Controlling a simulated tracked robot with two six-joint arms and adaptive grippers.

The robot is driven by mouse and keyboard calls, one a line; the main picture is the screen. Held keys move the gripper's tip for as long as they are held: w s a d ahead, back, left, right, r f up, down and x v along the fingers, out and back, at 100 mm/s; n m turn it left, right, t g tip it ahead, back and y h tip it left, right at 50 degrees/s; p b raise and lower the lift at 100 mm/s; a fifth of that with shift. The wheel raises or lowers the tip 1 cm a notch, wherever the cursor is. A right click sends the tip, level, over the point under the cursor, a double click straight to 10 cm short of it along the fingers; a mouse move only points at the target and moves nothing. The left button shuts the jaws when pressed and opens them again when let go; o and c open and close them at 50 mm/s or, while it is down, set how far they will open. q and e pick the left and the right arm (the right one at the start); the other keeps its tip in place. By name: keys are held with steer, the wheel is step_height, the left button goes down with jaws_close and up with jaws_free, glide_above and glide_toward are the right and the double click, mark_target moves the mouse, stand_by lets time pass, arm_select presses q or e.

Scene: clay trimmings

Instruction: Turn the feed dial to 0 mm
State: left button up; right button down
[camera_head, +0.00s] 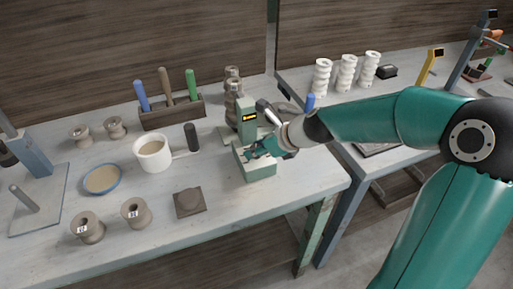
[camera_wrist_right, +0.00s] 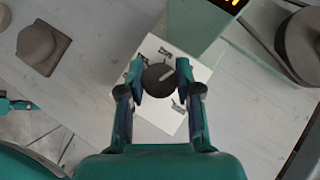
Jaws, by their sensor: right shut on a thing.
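The feed dial (camera_wrist_right: 158,80) is a dark round knob on the white face (camera_wrist_right: 172,119) of a pale green machine (camera_head: 262,171). A light pointer line on the knob points to the upper right in the wrist view. The small dark marks around the knob are too small to read. My right gripper (camera_wrist_right: 159,78) is shut on the knob, one finger on each side; in the head view the gripper (camera_head: 262,149) hides the dial. A small teal and dark part shows at the wrist view's left edge, too cropped to tell whether it is my left gripper.
The machine's lit orange display (camera_head: 250,117) is too small to read. A brown clay piece on a square slab (camera_head: 189,202) and a white mug (camera_head: 152,153) stand to the left. A tool rack (camera_head: 172,112) and stacked brown spools (camera_head: 233,88) stand behind. The table's front edge is close.

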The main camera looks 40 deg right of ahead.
steer(key=shift+d+n+y, duration=0.1)
steer(key=shift+n+y, duration=0.2)
steer(key=shift+n, duration=0.1)
steer(key=shift+n+g+y+p, duration=0.45)
steer(key=shift+n+y, duration=0.25)
steer(key=shift+n, duration=0.2)
steer(key=shift+w+r+n+g+y+p, duration=0.15)
steer(key=shift+n+g+y+p, duration=0.2)
steer(key=shift+n+y+p, duration=0.35)
steer(key=n+g+y+p, duration=0.1)
steer(key=n+g+p, duration=0.1)
steer(key=n+p, duration=0.1)
steer(key=n+g+y+p, duration=0.1)
steer(key=n+g+p, duration=0.1)
steer(key=n+p, duration=0.1)
steer(key=shift+n, duration=0.3)
steer(key=shift+n+g+y+p, duration=0.3)
steer(key=shift+n+g+p, duration=1.15)
steer(key=shift+n, duration=0.35)
steer(key=c, duration=0.8)
jaws_free()
steer(key=shift+o, duration=0.2)
